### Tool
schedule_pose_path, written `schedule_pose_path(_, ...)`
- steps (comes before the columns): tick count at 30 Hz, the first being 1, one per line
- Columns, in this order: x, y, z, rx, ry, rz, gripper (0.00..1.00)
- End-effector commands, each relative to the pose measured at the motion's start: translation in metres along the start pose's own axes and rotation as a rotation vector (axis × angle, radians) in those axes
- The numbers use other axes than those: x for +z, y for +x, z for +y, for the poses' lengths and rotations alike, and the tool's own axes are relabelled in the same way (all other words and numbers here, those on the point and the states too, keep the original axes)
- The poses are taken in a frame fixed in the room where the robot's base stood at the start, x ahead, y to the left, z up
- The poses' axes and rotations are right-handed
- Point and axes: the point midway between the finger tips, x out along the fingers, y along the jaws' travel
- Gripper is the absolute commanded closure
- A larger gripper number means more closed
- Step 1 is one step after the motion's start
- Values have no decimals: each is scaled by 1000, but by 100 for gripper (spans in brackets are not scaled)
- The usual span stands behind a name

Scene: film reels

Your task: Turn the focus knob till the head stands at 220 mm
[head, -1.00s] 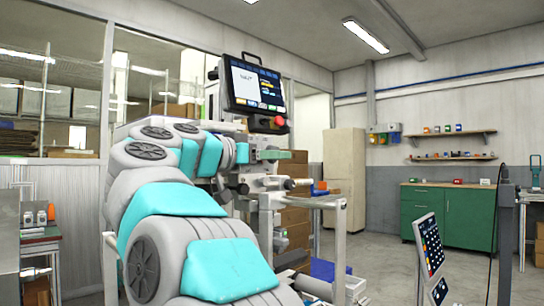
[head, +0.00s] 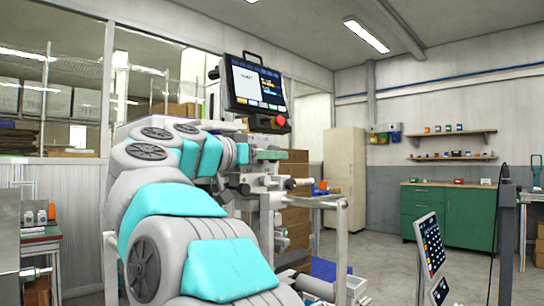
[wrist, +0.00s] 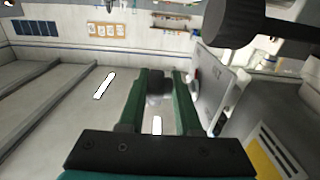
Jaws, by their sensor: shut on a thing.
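A dark round knob (wrist: 159,82) sits between the two green fingers of my gripper (wrist: 160,92) in the wrist view, and the fingers are shut on it. In the head view my gripper (head: 270,155) is at the machine (head: 250,182), below its screen; the knob itself cannot be made out there. The screen (head: 257,85) is lit, with a white panel at left and coloured lines at right. Its text is too small to read, so I cannot tell the head's height.
A red button (head: 280,121) is at the screen's lower right corner, above my gripper. A keypad panel (head: 430,245) stands at the right front. A green cabinet (head: 448,215) is against the back wall, with open floor before it.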

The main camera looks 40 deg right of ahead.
Motion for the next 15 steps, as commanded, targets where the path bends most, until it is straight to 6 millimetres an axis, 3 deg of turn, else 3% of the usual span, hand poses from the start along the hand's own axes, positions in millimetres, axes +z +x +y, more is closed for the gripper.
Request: schedule_pose_path(15,-1,4,8,18,3,209,100)
